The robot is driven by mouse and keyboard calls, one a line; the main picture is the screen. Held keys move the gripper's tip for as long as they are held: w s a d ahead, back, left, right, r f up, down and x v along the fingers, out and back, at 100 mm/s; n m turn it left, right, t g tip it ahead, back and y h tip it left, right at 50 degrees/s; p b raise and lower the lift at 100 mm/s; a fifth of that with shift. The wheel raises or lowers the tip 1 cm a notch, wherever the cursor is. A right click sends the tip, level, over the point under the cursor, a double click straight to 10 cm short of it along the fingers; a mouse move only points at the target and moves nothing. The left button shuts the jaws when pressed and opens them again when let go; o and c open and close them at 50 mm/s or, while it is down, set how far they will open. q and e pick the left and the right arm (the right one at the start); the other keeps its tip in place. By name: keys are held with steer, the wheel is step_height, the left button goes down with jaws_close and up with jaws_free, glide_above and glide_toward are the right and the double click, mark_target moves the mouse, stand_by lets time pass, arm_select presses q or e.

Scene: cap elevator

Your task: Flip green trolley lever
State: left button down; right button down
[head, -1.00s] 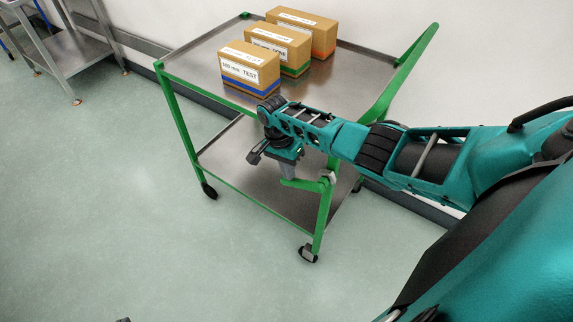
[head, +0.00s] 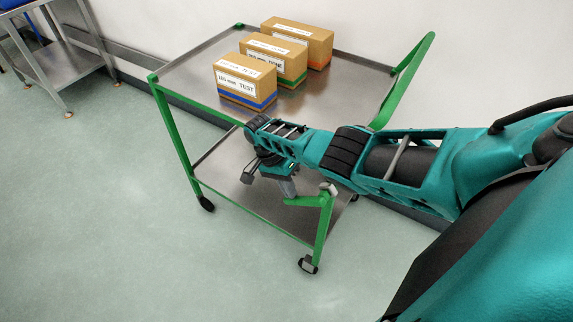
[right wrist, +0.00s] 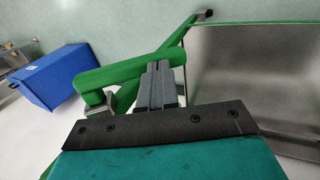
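The green trolley (head: 171,125) stands by the wall with a grey top tray and a lower shelf. Its green lever (head: 304,201) is a short bar near the front right post, below the top tray. My right gripper (head: 288,188) points down at the lever's left end. In the right wrist view its two grey fingers (right wrist: 161,85) are side by side with no clear gap, in front of the lever (right wrist: 125,73) and covering part of it. I cannot tell whether they touch it. My left gripper is in neither view.
Three cardboard boxes (head: 246,82) with blue, green and orange bands stand on the top tray. A metal table (head: 62,66) is at the far left. A blue box (right wrist: 62,75) shows in the right wrist view. The floor (head: 100,220) left of the trolley is clear.

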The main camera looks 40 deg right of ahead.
mark_target(294, 202)
steer(key=shift+x, duration=0.75)
steer(key=shift+b+x, duration=0.35)
steer(key=shift+x, duration=1.4)
steer(key=shift+s+d+f, duration=0.2)
steer(key=shift+s+f, duration=0.25)
steer(key=shift+s, duration=0.05)
steer(key=shift+s+d+f, duration=0.15)
steer(key=shift+s+f, duration=0.3)
